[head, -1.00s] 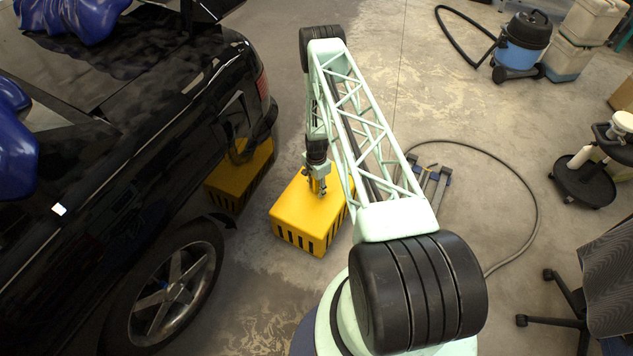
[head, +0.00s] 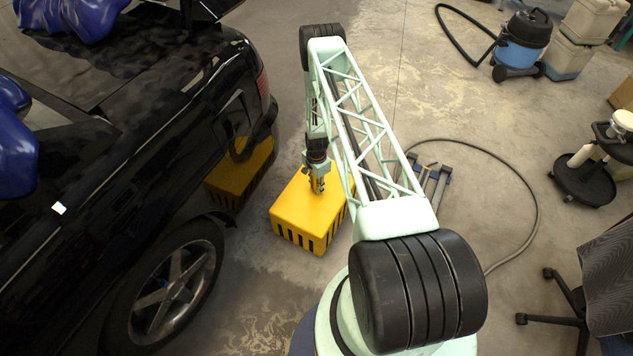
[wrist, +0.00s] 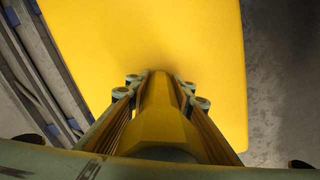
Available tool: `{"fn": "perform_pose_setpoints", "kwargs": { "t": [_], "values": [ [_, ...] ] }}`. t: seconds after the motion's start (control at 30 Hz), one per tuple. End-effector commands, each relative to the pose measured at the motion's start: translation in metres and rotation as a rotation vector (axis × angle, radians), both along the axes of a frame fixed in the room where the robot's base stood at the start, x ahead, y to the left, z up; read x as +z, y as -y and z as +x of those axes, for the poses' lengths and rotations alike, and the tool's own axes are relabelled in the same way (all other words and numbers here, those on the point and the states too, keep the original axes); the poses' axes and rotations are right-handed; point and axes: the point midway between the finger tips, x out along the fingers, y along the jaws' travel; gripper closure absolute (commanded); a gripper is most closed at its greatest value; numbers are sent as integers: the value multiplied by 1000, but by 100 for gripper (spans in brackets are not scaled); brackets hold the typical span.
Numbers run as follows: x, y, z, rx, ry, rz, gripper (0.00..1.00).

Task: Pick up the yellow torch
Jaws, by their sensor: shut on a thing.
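The yellow torch (wrist: 163,112) lies between the fingers of my gripper (wrist: 168,88) in the wrist view, its faceted body toward the camera. My gripper is shut on it. In the head view my gripper (head: 316,190) is over the top of a yellow slotted box (head: 295,215). The torch is hard to tell from the box there, as both are yellow. The box top (wrist: 215,50) fills the background of the wrist view. I cannot tell whether the torch touches the box.
A black car (head: 130,150) stands to the left of the box. A blue jack-like tool (head: 430,185) and a hose (head: 525,180) lie on the floor to the right. A vacuum (head: 522,45), a stool (head: 583,180) and an office chair (head: 605,280) stand farther right.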

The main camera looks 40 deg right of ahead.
Motion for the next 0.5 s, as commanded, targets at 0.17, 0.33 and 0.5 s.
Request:
{"fn": "perform_pose_setpoints", "kwargs": {
  "t": [0.17, 0.33, 0.5],
  "values": [
    [1, 0, 0, 0, 0, 0, 92],
    [7, 0, 1, 0, 1, -1, 92],
    [20, 1, 1, 0, 1, -1, 92]
  ]
}}
